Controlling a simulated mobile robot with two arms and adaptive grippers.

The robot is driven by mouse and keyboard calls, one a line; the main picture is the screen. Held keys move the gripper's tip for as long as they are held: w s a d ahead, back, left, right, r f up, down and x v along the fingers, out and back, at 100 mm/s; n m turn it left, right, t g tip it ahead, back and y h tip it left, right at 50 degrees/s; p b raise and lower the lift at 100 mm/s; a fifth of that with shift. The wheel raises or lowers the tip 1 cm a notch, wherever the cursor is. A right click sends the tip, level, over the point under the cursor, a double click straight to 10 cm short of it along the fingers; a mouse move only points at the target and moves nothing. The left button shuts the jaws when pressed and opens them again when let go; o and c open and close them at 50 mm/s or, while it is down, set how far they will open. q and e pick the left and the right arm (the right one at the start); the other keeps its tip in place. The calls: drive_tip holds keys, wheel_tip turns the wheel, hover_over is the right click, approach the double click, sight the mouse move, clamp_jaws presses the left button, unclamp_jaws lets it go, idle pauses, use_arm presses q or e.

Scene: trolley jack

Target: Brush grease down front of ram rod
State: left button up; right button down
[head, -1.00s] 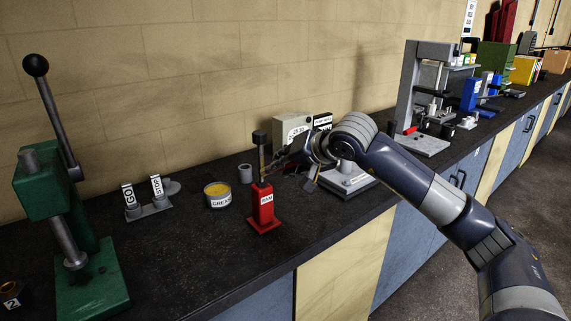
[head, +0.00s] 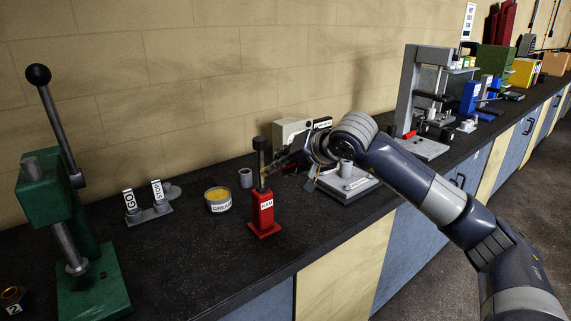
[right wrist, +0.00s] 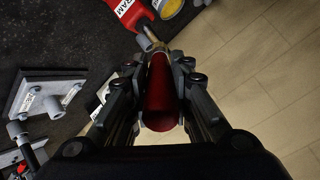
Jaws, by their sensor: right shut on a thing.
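The red ram (head: 262,213), labelled RAM, stands upright on the bench with its rod (head: 261,166) rising to a dark cap (head: 259,143). Its red body also shows at the top of the right wrist view (right wrist: 128,14). My right gripper (head: 292,160) is right of the rod, shut on the dark red handle of a brush (right wrist: 160,92). The brush's far end points at the rod; I cannot tell if it touches. The open grease tin (head: 218,208), with yellow grease inside, stands left of the ram. My left gripper is not in view.
A green lever press (head: 92,282) stands at the left. GO and STOP tags (head: 150,208) stand near the wall. A small grey cylinder (head: 245,178) is behind the ram. A grey plate stand (head: 352,188) lies beneath my right forearm. The bench front left of the ram is clear.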

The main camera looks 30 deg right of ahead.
drive_tip(key=shift+r+p, duration=0.65)
drive_tip(key=shift+r, duration=0.2)
idle(0.3)
drive_tip(key=shift+r+p, duration=0.65)
drive_tip(key=shift+r, duration=0.2)
drive_tip(key=shift+f, duration=0.15)
drive_tip(key=shift+f+b, duration=0.75)
drive_tip(key=shift+b, duration=0.05)
drive_tip(key=shift+f+b, duration=0.75)
drive_tip(key=shift+f, duration=0.1)
drive_tip(key=shift+f, duration=0.1)
